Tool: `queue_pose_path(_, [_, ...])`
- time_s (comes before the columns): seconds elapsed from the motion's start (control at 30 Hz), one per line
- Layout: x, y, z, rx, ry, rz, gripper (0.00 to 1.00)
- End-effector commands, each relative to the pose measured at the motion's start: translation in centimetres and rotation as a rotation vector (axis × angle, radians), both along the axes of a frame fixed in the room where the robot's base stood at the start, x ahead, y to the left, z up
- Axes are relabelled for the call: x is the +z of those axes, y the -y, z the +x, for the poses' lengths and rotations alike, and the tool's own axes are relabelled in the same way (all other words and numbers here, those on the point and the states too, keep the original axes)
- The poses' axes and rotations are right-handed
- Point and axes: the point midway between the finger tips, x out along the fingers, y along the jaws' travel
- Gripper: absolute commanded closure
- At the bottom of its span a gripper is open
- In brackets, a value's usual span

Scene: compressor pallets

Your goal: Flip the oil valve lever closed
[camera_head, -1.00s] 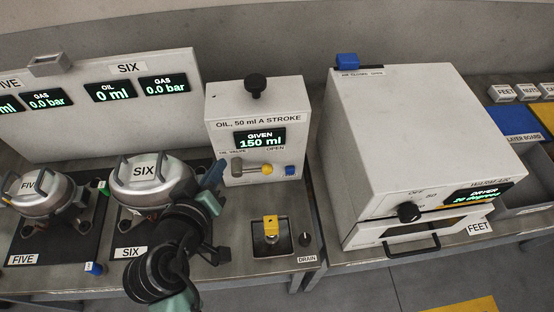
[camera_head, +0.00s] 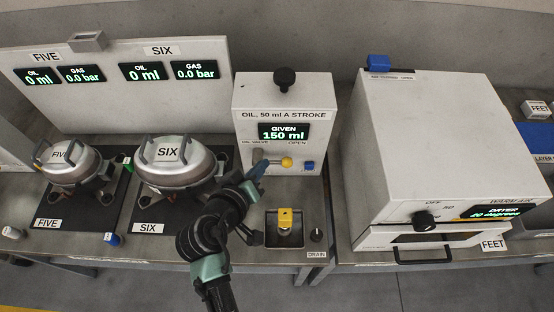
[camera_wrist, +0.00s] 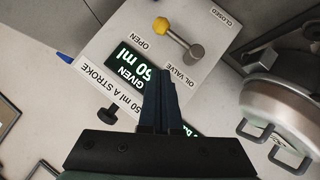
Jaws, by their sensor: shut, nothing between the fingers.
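The oil valve lever (camera_head: 273,162) is on the front of the white oil box (camera_head: 315,95). Its yellow knob (camera_head: 287,161) points right, toward the OPEN label. My gripper (camera_head: 258,170) is shut and empty in front of the box, just below and left of the knob. In the wrist view its fingertips (camera_wrist: 160,84) appear apart from the lever.
Compressor SIX (camera_head: 180,168) stands left of my arm. A drain tray (camera_head: 270,240) with a yellow-topped part (camera_head: 286,216) lies below the oil box. The dryer (camera_head: 430,140) stands at right. The oil display (camera_head: 284,132) reads 150 ml.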

Motion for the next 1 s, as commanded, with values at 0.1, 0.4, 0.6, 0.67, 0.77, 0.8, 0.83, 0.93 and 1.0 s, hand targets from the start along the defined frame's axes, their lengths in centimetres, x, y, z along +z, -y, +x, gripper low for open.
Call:
queue_pose_path(0.1, [-0.8, 0.7, 1.7, -0.002, -0.001, 0.0, 1.0])
queue_pose_path(0.4, [-3.7, 2.6, 4.0, -0.002, -0.005, 0.0, 1.0])
queue_pose_path(0.6, [-5.1, 3.5, 4.3, -0.001, -0.001, 0.001, 1.0])
queue_pose_path(0.67, [-5.3, 3.6, 4.4, -0.002, 0.0, 0.002, 1.0])
queue_pose_path(0.77, [-5.5, 3.7, 4.4, -0.001, 0.001, 0.002, 1.0])
queue_pose_path(0.8, [-5.5, 3.7, 4.4, -0.001, 0.001, 0.002, 1.0])
queue_pose_path(0.83, [-5.5, 3.7, 4.4, -0.001, 0.001, 0.002, 1.0])
queue_pose_path(0.93, [-5.5, 3.7, 4.4, -0.001, 0.001, 0.002, 1.0])
queue_pose_path(1.0, [-5.5, 3.7, 4.4, -0.001, 0.001, 0.002, 1.0])
